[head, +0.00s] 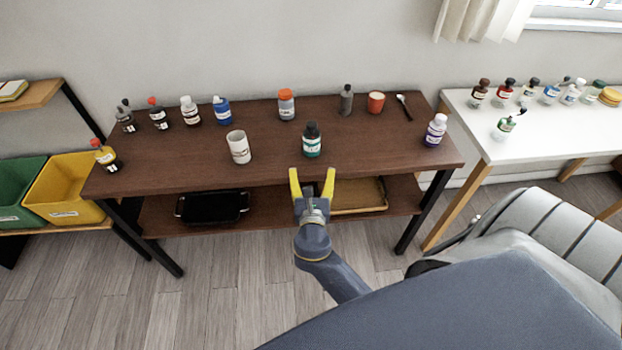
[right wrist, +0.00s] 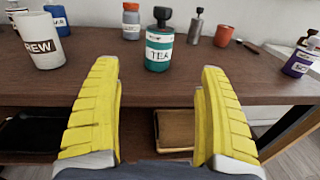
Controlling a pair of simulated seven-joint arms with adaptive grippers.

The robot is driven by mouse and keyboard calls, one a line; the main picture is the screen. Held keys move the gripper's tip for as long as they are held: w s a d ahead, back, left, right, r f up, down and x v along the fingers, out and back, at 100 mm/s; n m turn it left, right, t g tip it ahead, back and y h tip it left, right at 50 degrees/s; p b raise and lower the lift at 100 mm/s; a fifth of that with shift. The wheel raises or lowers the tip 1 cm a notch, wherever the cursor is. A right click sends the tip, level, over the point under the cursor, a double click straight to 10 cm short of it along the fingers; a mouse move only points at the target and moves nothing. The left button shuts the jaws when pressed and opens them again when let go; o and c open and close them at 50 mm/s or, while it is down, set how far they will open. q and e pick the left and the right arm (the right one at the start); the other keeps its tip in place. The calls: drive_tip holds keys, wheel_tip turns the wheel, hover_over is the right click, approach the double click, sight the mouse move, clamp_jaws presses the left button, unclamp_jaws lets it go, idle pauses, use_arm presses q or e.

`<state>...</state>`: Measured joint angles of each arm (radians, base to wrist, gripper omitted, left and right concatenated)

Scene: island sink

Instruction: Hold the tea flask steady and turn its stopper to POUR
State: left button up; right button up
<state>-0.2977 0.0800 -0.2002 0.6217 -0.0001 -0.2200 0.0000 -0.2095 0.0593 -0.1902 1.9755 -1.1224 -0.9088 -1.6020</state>
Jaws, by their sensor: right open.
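The tea flask (head: 312,142) is a green bottle with a dark stopper and a white label reading TEA. It stands upright near the front edge of the brown table, and it also shows in the right wrist view (right wrist: 159,50). Its black stopper (right wrist: 162,16) is on top; its turn setting cannot be read. My right gripper (head: 312,172) has yellow fingers, is open and empty, and is in front of the table edge, short of the flask. The flask stands between and beyond the fingers in the right wrist view (right wrist: 160,85). My left gripper is not in view.
A white mug (head: 238,147) stands left of the flask. An orange-capped jar (head: 286,104), a grey bottle (head: 346,101) and a red cup (head: 375,103) stand behind. A purple bottle (head: 434,131) is at the right. A lower shelf holds a black tray (head: 212,207).

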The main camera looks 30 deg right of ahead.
sight(312, 144)
drive_tip(key=x, duration=1.6)
drive_tip(key=shift+w, duration=0.1)
drive_tip(key=c, duration=1.3)
drive_tip(key=shift+c, duration=0.2)
